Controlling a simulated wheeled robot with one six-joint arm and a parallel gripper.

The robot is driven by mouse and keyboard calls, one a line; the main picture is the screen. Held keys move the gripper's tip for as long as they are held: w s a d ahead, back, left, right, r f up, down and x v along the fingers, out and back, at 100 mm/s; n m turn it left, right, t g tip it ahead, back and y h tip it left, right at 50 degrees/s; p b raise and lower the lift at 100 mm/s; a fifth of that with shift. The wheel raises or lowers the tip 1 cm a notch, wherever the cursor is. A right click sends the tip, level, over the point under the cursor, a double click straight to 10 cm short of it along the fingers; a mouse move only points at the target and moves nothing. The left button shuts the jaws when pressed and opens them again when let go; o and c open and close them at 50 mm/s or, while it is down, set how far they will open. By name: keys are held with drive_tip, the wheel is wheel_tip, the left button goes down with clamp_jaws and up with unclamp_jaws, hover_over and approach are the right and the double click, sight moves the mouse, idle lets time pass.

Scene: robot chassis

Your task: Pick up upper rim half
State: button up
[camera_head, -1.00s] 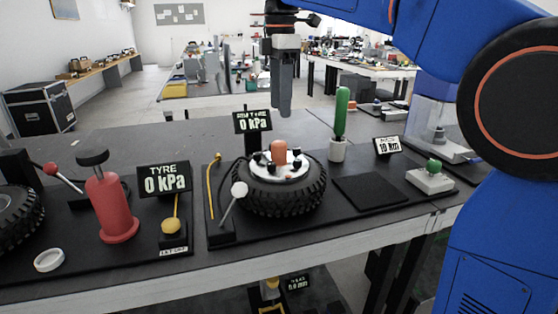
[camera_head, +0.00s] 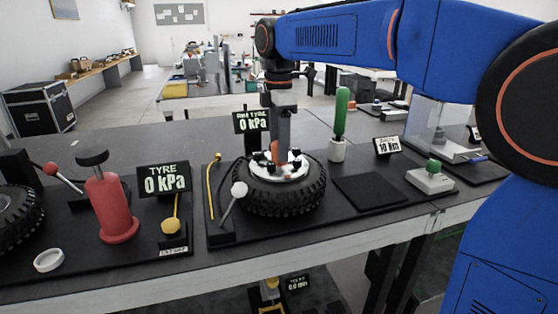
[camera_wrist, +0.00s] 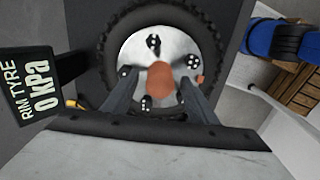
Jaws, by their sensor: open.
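The upper rim half is a pale metal disc (camera_head: 296,170) with black bolt clusters, seated in a black tyre (camera_head: 285,200) that lies flat. An orange knob stands up from its middle; the knob also shows in the wrist view (camera_wrist: 160,80). My gripper (camera_head: 276,152) is down over the disc, pointing downward. In the wrist view its two dark fingers stand apart on the left and right of the knob. I see no clear contact between fingers and knob. In the head view the gripper partly hides the knob and disc.
A "RIM TYRE 0 kPa" display (camera_head: 252,121) stands close behind the tyre. A white-knobbed lever (camera_head: 238,190) is in front on the left. A green-handled tool (camera_head: 341,115) stands in a holder to the right. A flat black pad (camera_head: 370,191) beside it is clear.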

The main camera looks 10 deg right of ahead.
drive_tip(key=shift+f, duration=0.15)
clamp_jaws()
